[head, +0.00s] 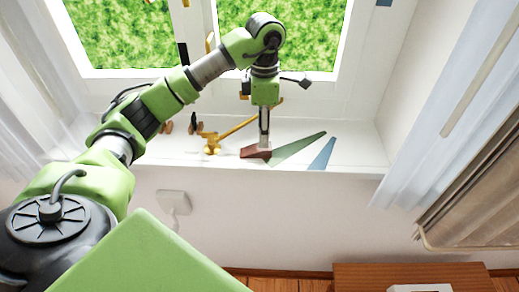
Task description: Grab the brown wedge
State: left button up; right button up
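The brown wedge (250,153) lies on the white window sill, near its front edge. My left gripper (264,142) points down from above, with its fingertips right at the wedge and overlapping its right part in the head view. The fingers are seen narrow-on, so I cannot tell whether they grip the wedge or only stand over it. The wedge appears to rest on the sill. My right gripper is not in view.
A green wedge (298,149) and a blue wedge (322,155) lie just right of the brown one. A yellow tool-like object (212,143) stands to the left, with small brown pieces (168,128) behind. Window frame rises behind; curtains (465,130) hang at right.

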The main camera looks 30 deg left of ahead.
aim_at(255, 150)
pick_arm(q)
jog(key=shift+f, duration=0.45)
jog(key=shift+s+f+p, duration=0.1)
jog(key=shift+f+p, duration=0.15)
jog(key=shift+p, duration=0.1)
notch_tip(255, 150, down, 4)
jog(key=shift+p, duration=1.05)
jog(key=shift+f, duration=0.35)
jog(key=c, duration=1.2)
